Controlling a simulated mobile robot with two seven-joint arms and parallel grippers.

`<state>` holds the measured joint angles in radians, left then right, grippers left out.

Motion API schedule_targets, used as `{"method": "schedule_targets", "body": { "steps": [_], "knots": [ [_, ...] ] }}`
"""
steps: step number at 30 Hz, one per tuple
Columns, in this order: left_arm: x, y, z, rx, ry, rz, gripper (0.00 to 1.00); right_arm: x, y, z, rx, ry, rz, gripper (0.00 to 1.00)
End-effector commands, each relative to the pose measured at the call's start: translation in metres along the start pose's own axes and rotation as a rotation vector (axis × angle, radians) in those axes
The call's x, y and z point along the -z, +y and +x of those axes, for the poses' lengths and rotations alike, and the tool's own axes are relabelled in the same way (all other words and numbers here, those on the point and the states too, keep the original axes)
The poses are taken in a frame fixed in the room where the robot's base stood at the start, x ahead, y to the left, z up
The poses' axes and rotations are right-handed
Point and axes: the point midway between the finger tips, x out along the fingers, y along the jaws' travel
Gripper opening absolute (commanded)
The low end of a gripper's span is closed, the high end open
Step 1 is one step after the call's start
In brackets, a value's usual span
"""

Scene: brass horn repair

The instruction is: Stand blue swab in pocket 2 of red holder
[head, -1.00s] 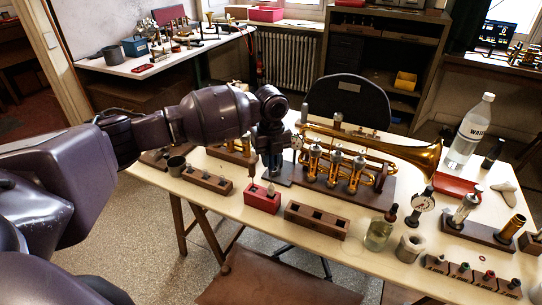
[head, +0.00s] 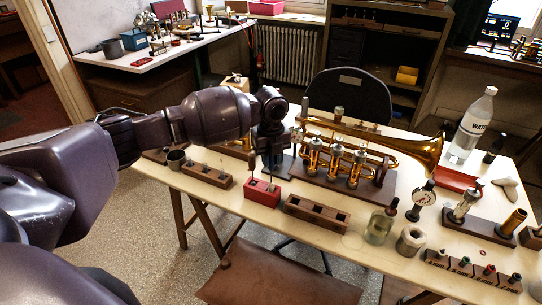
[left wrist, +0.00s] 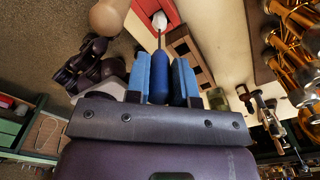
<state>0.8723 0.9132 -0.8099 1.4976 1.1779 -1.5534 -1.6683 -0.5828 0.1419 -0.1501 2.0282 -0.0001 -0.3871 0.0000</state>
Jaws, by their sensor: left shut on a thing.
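The blue swab (left wrist: 159,88) is held between the two blue fingers of my left gripper (left wrist: 161,82), which is shut on its thick handle. Its thin stem points away from the gripper toward the red holder (left wrist: 140,8), with a pale tip-like shape around the stem's far end. In the head view the red holder (head: 262,194) stands on the table, and my left gripper (head: 271,162) is just above and behind it. I cannot tell whether the swab's tip is inside a pocket or above it. My right gripper is not in view.
A brown wooden block with square pockets (head: 316,214) sits right of the holder, and another wooden rack (head: 207,175) sits left. The brass trumpet (head: 375,150) on its stand is close behind to the right. A glass jar (head: 378,229) stands near the front edge.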

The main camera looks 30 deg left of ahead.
Motion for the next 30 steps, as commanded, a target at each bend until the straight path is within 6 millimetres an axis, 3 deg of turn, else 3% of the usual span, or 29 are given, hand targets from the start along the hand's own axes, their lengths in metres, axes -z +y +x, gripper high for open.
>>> {"method": "schedule_targets", "body": {
  "steps": [30],
  "knots": [
    [0.0,0.0,0.025,0.0,0.001,0.0,0.0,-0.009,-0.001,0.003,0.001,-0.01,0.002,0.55]
  ]
}}
